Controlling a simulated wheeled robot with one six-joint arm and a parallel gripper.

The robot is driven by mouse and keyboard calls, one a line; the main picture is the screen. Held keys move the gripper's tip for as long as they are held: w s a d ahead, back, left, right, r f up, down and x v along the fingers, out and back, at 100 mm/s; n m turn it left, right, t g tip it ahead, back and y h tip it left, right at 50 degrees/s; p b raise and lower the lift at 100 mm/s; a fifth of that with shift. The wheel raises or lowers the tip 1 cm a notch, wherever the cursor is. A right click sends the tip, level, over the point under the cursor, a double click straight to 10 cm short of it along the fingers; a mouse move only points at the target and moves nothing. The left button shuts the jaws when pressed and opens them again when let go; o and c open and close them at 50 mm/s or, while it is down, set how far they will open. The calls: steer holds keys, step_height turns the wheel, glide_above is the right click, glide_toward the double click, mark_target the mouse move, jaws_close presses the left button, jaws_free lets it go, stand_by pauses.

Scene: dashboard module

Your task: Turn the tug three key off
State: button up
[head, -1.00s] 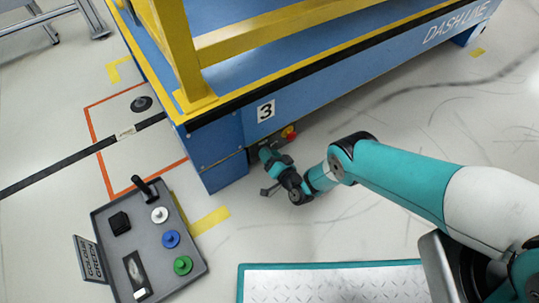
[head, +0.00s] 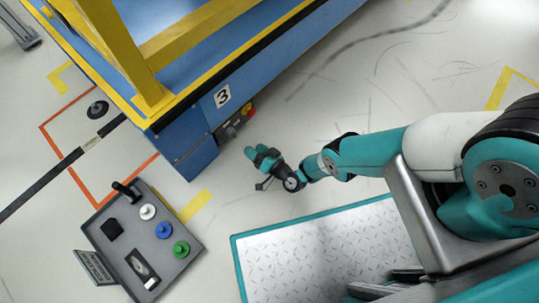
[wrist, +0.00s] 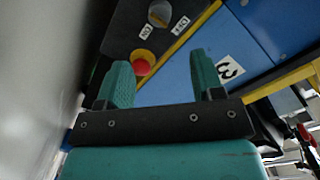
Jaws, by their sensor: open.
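The blue tug's number 3 label (head: 222,95) is on its side, and also shows in the wrist view (wrist: 230,68). Beside it is a dark control panel (wrist: 126,24) with a grey round key switch (wrist: 159,13), two small white labels and a red button (wrist: 142,66) on a yellow base. Which way the key points is unclear. In the head view the panel is small, with the red button (head: 250,110) visible. My gripper (head: 256,152) is open and empty, in front of and apart from the panel. In the wrist view its fingers (wrist: 162,78) are spread below the key.
A grey box (head: 160,262) with white, blue and green knobs stands on the floor at lower left. A teal-edged tread plate (head: 285,240) lies at the bottom middle. Yellow posts (head: 120,60) rise from the tug. Floor right of my gripper is clear.

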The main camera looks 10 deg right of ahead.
steer(key=v, duration=0.6)
steer(key=shift+s+d, duration=0.15)
steer(key=shift+s, duration=0.1)
stand_by(0.3)
